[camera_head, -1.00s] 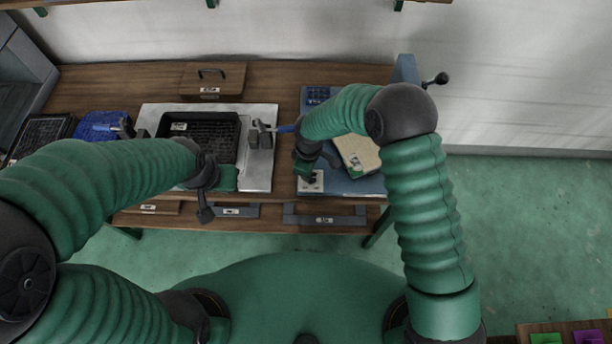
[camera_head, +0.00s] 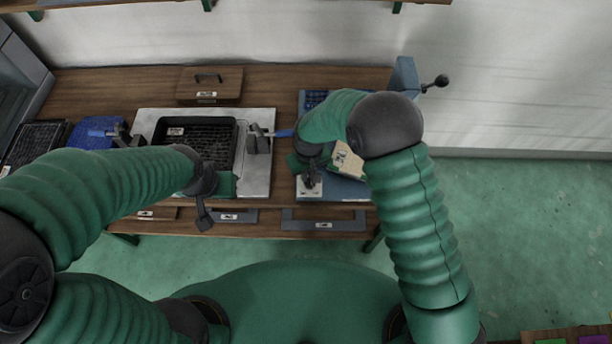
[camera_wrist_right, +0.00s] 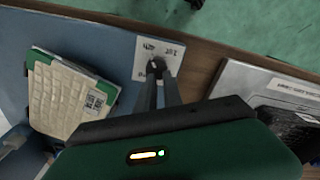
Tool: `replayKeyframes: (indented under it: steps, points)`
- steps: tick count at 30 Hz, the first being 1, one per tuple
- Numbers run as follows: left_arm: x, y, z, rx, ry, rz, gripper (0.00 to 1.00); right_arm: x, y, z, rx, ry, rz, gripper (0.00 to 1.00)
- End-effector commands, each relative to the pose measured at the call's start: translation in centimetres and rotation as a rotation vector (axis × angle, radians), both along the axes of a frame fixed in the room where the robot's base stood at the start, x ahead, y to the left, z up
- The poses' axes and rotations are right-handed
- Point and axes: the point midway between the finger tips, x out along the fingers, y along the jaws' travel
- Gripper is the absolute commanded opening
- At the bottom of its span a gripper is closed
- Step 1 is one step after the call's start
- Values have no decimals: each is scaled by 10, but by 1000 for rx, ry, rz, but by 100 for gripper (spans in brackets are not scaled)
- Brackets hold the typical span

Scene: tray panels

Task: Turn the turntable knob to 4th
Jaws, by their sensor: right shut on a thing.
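The knob (camera_wrist_right: 157,65) is a small dark piece on a white label plate (camera_wrist_right: 166,47) with printed marks, "1st" and "4th" among them. The plate also shows in the head view (camera_head: 309,189), at the front left corner of the blue base. My right gripper (camera_head: 311,178) is over the plate. In the right wrist view its narrow fingers (camera_wrist_right: 158,72) are shut on the knob, hiding part of it. A cream ribbed panel with green edges (camera_wrist_right: 66,96) lies at an angle on the blue base. My left gripper (camera_head: 204,214) hangs in front of the metal plate; its fingers are unclear.
A metal plate (camera_head: 257,178) with a black tray (camera_head: 209,133) and blue-handled clamps stands left of the blue base. A wooden box (camera_head: 209,84) is behind it. A blue tray (camera_head: 92,135) and a dark tray lie further left.

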Motion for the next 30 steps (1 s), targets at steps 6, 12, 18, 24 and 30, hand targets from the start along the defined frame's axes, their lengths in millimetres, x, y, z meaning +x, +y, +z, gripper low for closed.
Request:
replayKeyframes:
  steps: [6,12,18,24,30]
  points:
    - [0,0,-6,0,0,0,0,-21,-10,-23,-26,55,-36,0]
    - [0,0,-6,0,0,0,0,-22,-9,-23,-25,55,-41,0]
    - [0,0,-6,0,0,0,0,-22,-8,-23,-24,56,-40,13]
    - [0,0,-6,0,0,0,0,-22,-7,-22,-24,56,-40,39]
    - [0,0,-8,0,0,0,0,-22,-8,10,-21,41,-40,52]
